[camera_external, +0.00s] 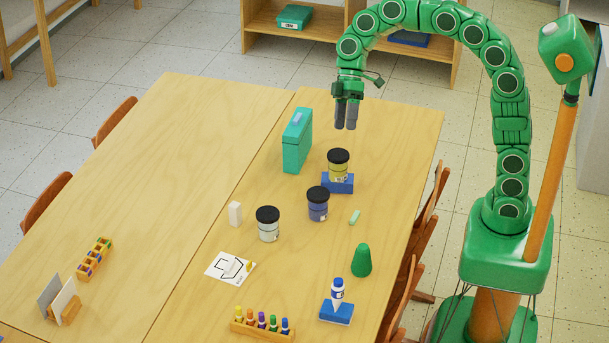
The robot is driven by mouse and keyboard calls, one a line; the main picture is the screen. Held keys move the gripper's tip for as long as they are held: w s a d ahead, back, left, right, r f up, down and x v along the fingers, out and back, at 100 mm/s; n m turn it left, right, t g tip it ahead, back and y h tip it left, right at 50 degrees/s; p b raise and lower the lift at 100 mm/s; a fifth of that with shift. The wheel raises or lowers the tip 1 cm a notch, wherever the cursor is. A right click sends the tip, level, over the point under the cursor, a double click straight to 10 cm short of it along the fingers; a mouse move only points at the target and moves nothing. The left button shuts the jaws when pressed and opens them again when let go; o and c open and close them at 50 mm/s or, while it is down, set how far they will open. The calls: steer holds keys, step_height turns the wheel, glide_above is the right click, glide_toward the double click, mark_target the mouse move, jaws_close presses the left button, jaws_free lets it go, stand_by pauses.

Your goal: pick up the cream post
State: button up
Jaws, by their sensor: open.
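The cream post (235,214) is a small, pale upright block standing on the wooden table, left of the clear jar with a black lid (268,228). My gripper (346,124) points downward above the far part of the table, up and to the right of the post and well apart from it. Its dark fingers are open, and I see nothing between them. Nothing hides the post in this view.
A teal box (297,143), a yellow jar (338,170) on a blue block and a purple jar (318,206) stand between gripper and post. A white card (229,267), green cone (361,261), glue bottle (337,291) and marker rack (262,325) are nearer. The left table is largely clear.

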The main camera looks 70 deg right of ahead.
steer(key=w+a+n+t+y, duration=0.1)
steer(key=w+n+y, duration=0.2)
steer(key=w, duration=1.4)
steer(key=n+t+y, duration=0.3)
steer(key=n, duration=0.2)
glide_above(232, 210)
steer(key=d, duration=0.5)
step_height(232, 210, down, 8)
steer(key=f, duration=2)
steer(key=s+f, duration=0.1)
steer(key=f, duration=1)
steer(key=shift+a, duration=0.2)
steer(key=shift+x, duration=2.65)
steer(key=shift+s+f, duration=0.1)
steer(key=shift+c, duration=0.2)
steer(key=shift+d, duration=0.1)
steer(key=c, duration=1.1)
steer(key=shift+o, duration=0.2)
